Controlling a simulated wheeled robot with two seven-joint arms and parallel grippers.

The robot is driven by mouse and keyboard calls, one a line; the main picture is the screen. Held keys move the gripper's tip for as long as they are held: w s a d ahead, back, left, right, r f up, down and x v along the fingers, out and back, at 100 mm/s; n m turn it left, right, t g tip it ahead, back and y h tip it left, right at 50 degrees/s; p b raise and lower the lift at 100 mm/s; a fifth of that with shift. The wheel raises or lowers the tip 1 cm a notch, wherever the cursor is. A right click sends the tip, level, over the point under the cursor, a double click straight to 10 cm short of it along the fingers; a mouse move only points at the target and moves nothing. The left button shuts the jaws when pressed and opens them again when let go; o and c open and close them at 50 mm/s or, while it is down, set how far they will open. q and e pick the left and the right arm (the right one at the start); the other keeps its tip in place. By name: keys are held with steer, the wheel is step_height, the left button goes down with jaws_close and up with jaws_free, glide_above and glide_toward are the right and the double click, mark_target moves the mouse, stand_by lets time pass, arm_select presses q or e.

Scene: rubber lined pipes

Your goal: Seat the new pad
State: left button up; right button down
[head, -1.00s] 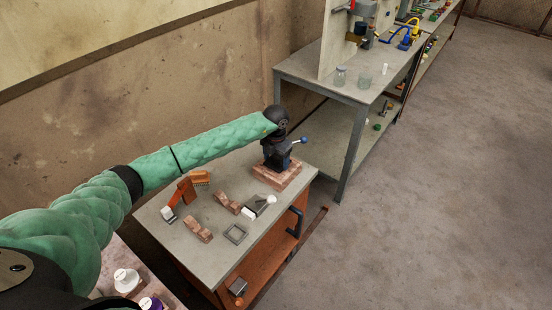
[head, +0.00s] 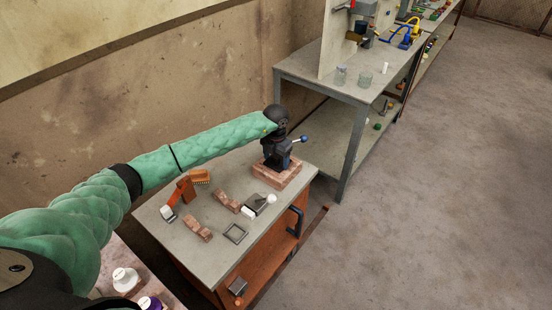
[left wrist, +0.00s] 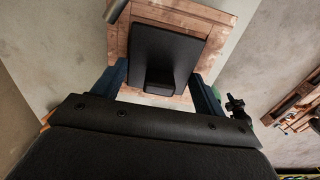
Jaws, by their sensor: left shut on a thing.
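My left gripper (head: 277,158) points down over a reddish-brown, brick-like base (head: 283,175) at the back right corner of the near bench. In the left wrist view a flat black pad-like piece (left wrist: 165,52) with a small block on its near edge lies between my gripper's blue fingers (left wrist: 160,85). The gripper is shut on this piece. The base (left wrist: 200,22) shows as a frame around and under it. I cannot tell whether the piece touches the base. A lever with a blue knob (head: 304,139) sticks out beside the gripper. My right gripper is not in view.
A taller bench (head: 310,72) with jars stands behind. The floor at right is clear.

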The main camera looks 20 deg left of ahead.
arm_select(q)
steer(key=shift+f+b, duration=0.3)
steer(key=shift+f, duration=0.05)
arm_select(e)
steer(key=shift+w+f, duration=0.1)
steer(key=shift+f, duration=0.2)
arm_select(q)
steer(key=o, duration=1.1)
steer(key=shift+c, duration=0.2)
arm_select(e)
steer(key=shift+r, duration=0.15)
arm_select(q)
step_height(320, 180, up, 6)
steer(key=b, duration=0.2)
steer(key=shift+r+b, duration=0.25)
steer(key=shift+b, duration=0.1)
steer(key=shift+r, duration=0.7)
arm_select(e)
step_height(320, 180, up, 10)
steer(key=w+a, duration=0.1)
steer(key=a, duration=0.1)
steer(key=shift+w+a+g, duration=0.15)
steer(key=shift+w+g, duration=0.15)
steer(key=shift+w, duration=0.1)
